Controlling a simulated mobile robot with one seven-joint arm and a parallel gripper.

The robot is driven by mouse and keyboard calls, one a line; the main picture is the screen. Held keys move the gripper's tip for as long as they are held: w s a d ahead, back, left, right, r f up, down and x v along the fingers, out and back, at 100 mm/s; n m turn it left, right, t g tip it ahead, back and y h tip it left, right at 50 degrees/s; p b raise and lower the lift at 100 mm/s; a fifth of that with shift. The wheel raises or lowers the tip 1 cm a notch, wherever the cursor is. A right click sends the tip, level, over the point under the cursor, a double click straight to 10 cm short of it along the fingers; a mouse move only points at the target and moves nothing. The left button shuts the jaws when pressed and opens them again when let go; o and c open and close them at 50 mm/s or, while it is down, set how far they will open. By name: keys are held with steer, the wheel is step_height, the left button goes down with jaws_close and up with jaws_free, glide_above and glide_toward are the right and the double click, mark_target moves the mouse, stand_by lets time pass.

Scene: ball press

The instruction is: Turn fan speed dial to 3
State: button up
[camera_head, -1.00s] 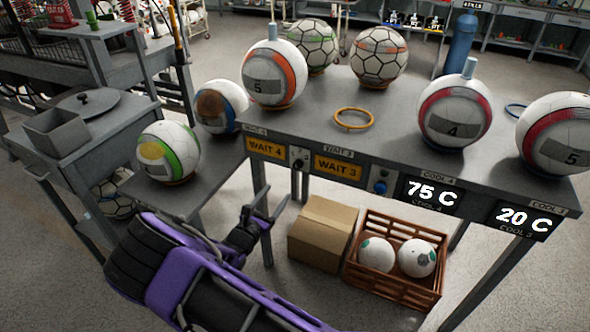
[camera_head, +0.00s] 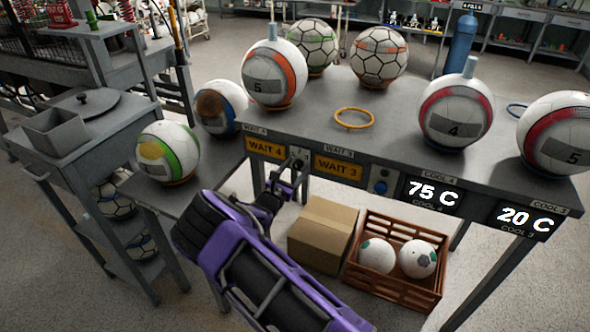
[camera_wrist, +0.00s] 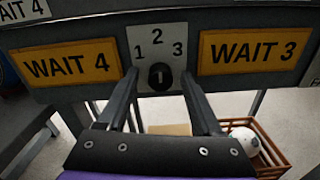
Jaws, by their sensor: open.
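The dial (camera_wrist: 160,76) is a small round black knob on a white plate (camera_wrist: 157,50) marked 1, 2 and 3, on the front edge of the grey table. A short light mark on the knob looks nearly upright, roughly toward 2. My gripper (camera_wrist: 160,79) is open, its two black fingers on either side of the knob in the wrist view. I cannot tell whether they touch it. In the head view my gripper (camera_head: 287,174) is at the table's front edge and partly hides the dial plate (camera_head: 299,152).
A yellow WAIT 4 sign (camera_wrist: 66,62) is left of the dial and a WAIT 3 sign (camera_wrist: 254,50) right. A blue knob (camera_head: 380,187) sits farther right. A cardboard box (camera_head: 321,235) and a crate (camera_head: 393,288) with balls stand below. Several balls rest on the table.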

steer(key=shift+c, duration=0.4)
jaws_close()
steer(key=shift+m, duration=0.4)
steer(key=m+b, duration=0.1)
steer(key=m, duration=0.3)
steer(key=shift+f+m, duration=0.1)
steer(key=shift+m, duration=0.2)
steer(key=m+b, duration=0.1)
steer(key=m, duration=0.3)
steer(key=shift+b, duration=0.35)
steer(key=shift+m, duration=0.4)
steer(key=shift+o, duration=0.4)
jaws_free()
